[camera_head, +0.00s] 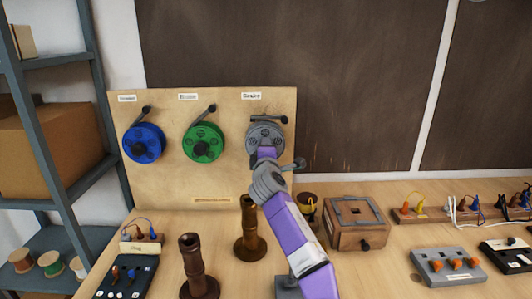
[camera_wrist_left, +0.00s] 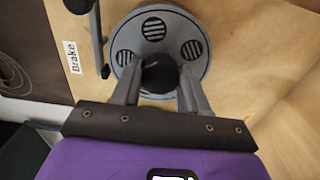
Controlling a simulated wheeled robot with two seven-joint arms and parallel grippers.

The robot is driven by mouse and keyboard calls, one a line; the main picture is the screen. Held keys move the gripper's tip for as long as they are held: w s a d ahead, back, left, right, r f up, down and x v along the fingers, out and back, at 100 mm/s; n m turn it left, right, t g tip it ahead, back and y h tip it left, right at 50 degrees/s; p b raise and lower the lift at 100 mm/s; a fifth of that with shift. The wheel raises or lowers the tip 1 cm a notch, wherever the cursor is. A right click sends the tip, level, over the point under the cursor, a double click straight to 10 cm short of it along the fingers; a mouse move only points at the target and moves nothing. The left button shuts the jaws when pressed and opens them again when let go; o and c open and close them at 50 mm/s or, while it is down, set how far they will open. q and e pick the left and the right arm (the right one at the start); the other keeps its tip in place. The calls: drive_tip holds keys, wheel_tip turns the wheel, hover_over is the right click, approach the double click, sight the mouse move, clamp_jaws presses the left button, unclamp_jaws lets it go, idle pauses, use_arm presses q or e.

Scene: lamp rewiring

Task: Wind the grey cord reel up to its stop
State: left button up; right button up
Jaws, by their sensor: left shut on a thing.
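The grey cord reel (camera_head: 259,132) is mounted on an upright wooden board, to the right of two other reels. In the left wrist view the grey reel (camera_wrist_left: 176,27) shows as a round disc with slotted round openings. My left gripper (camera_head: 267,154) is at the reel's lower part. In the left wrist view my left gripper (camera_wrist_left: 160,88) is shut on the reel's black crank knob (camera_wrist_left: 161,72), a finger on each side. A dark brake lever (camera_head: 270,119) lies across the reel's top, below a label. My right gripper is not in view.
A blue reel (camera_head: 144,142) and a green reel (camera_head: 203,142) share the wooden board (camera_head: 220,194). Turned wooden posts (camera_head: 250,240) stand on the bench below. A wooden box (camera_head: 355,229) and plug strips stand to the right. A metal shelf (camera_head: 60,67) is at the left.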

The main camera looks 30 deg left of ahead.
use_arm(q)
drive_tip(key=o, duration=1.1)
drive_tip(key=shift+c, duration=0.2)
drive_tip(key=v, duration=0.7)
drive_tip(key=shift+s+d+b, duration=0.15)
drive_tip(key=shift+s+b, duration=0.1)
drive_tip(key=shift+b, duration=0.1)
